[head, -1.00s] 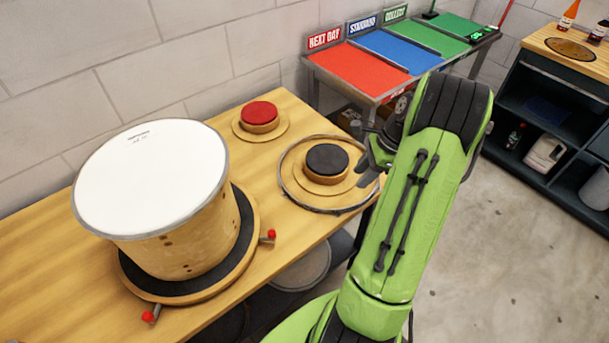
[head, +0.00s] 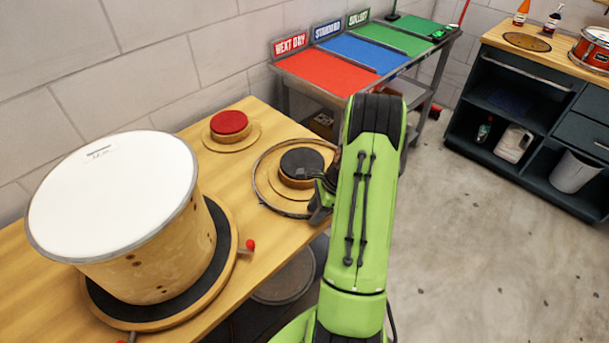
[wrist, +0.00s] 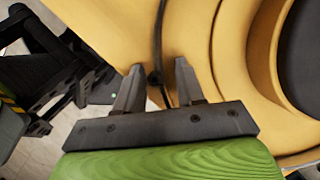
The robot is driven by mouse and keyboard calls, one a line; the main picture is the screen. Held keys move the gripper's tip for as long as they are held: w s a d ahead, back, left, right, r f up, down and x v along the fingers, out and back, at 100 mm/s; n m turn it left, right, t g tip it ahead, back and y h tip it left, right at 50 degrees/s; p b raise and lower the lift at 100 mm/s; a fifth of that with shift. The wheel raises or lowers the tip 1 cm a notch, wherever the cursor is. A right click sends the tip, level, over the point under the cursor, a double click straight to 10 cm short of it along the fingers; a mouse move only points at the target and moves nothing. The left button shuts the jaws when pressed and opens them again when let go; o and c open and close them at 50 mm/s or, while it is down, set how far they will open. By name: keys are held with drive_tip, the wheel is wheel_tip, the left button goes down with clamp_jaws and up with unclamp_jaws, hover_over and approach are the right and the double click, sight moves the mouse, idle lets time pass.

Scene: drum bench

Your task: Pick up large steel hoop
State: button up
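The large steel hoop (head: 257,190) is a thin dark ring lying on the wooden bench, around a round wooden base with a black-topped pad (head: 302,163). My gripper (head: 318,200) is at the hoop's right side in the head view, partly hidden by my arm. In the wrist view my gripper (wrist: 158,85) has its two fingers apart. A thin dark band of the hoop (wrist: 158,45) runs into the gap between them. I cannot tell whether either finger touches it.
A large drum with a white head (head: 115,190) stands on a round black-topped stand at the left. A red button (head: 230,123) sits behind the hoop. A table with coloured panels (head: 355,53) stands beyond the bench. Open floor lies to the right.

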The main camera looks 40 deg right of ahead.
drive_tip(key=shift+r, duration=0.1)
clamp_jaws()
